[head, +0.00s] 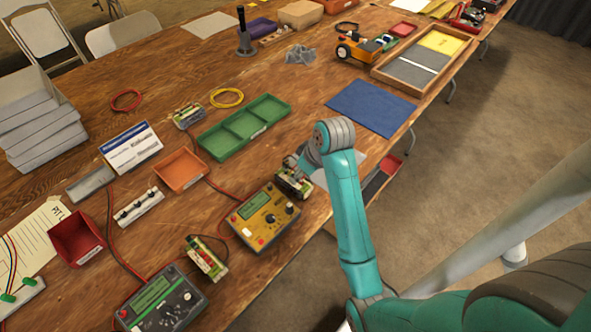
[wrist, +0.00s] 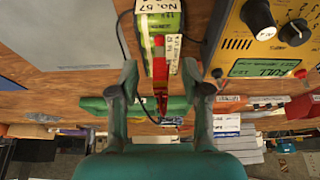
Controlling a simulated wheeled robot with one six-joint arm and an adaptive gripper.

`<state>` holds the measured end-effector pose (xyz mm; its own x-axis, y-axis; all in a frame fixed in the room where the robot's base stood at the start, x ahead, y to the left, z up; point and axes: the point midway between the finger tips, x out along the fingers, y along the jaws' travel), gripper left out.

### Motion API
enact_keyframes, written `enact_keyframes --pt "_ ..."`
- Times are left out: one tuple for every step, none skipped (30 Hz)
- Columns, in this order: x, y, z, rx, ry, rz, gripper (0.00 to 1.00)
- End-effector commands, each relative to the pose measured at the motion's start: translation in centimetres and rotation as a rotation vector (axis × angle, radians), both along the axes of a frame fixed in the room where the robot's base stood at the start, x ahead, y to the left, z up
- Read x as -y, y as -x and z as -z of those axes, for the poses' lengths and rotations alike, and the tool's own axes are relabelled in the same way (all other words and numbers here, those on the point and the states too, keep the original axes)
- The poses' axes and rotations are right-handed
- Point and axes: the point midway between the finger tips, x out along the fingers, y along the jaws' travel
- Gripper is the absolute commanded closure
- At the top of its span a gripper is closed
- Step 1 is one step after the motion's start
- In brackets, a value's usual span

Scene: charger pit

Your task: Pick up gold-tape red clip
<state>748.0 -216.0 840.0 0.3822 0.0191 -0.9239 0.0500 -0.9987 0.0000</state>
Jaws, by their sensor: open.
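My gripper (wrist: 163,95) is open, with its two dark fingers spread apart in the wrist view. Between and just beyond the fingertips is a battery pack (wrist: 158,38) with green sides and white handwritten labels. A narrow red part (wrist: 161,102) extends from the pack's near end into the gap between the fingers. The charger also shows in the wrist view (wrist: 243,50).
A second battery pack (head: 207,260) and a dark charger (head: 161,302) stand front left. A green tray (head: 243,127), an orange tray (head: 180,171) and a red bin (head: 75,240) are on the wooden table. A blue mat (head: 371,107) lies near its right edge.

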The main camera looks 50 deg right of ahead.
Motion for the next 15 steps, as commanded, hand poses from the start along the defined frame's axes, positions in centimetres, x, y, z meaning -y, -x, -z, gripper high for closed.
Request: enact_keyframes --pt "0.0 0.0 0.0 0.0 0.0 0.0 0.52" --pt "0.0 -0.01 -0.01 0.0 0.0 0.0 0.52" --pt "0.0 -0.01 -0.01 0.0 0.0 0.0 0.52" --pt "0.0 -0.01 -0.02 0.0 0.0 0.0 0.52" --pt "0.0 -0.01 -0.02 0.0 0.0 0.0 0.55" --pt "0.0 -0.01 -0.02 0.0 0.0 0.0 0.65" --pt "0.0 -0.01 -0.02 0.0 0.0 0.0 0.72" --pt "0.0 -0.01 -0.02 0.0 0.0 0.0 0.8" --pt "0.0 -0.02 -0.02 0.0 0.0 0.0 0.9" --pt "0.0 -0.02 -0.02 0.0 0.0 0.0 0.97" --pt "0.0 -0.02 -0.02 0.0 0.0 0.0 1.0" --pt "0.0 -0.02 -0.02 0.0 0.0 0.0 1.0" --pt "0.0 -0.02 -0.02 0.0 0.0 0.0 1.0" --pt "0.0 -0.02 -0.02 0.0 0.0 0.0 1.0" --pt "0.0 -0.02 -0.02 0.0 0.0 0.0 1.0"
